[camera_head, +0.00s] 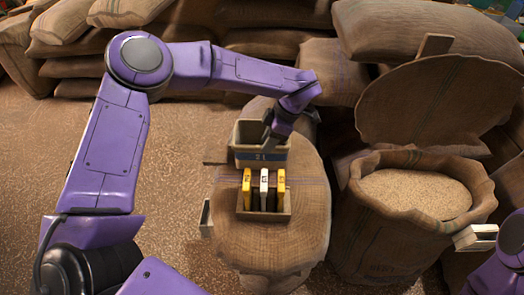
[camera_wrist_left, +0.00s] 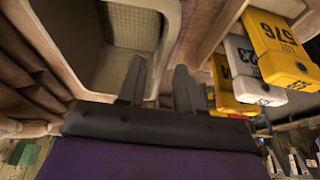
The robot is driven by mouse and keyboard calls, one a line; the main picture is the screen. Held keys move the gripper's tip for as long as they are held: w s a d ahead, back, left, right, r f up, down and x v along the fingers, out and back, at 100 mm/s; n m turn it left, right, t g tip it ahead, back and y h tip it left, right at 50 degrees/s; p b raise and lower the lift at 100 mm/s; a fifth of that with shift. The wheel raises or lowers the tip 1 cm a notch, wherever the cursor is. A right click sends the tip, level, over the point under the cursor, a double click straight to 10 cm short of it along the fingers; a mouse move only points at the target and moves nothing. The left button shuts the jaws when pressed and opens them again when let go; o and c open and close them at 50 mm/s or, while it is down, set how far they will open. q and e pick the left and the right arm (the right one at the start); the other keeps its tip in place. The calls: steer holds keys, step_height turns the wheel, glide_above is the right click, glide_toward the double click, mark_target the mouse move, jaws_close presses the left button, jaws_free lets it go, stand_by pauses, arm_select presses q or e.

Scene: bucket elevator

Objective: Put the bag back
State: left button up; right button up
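Several burlap bags are in the head view, and I cannot tell which one the task means. A large open bag of grain (camera_head: 375,235) stands upright at the right. A round burlap piece (camera_head: 435,100) leans behind it. My left gripper (camera_head: 270,138) is at the right part of a tan bin (camera_head: 245,155). In the left wrist view, the fingers of my left gripper (camera_wrist_left: 157,85) are apart, around the bin's rim (camera_wrist_left: 172,25); a firm grip is not visible. My right arm shows at the lower right edge; its fingers are not clear.
A small wooden holder (camera_head: 270,216) with yellow and white tags (camera_head: 264,182) sits in front of the bin on a rounded burlap-covered top (camera_head: 310,190). A pale block (camera_head: 475,238) is by my right arm. Full sacks (camera_head: 130,45) are piled behind. Floor at left is clear.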

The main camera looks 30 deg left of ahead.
arm_select(q)
steer(key=v, duration=0.6)
steer(key=shift+s+f, duration=0.1)
stand_by(1.2)
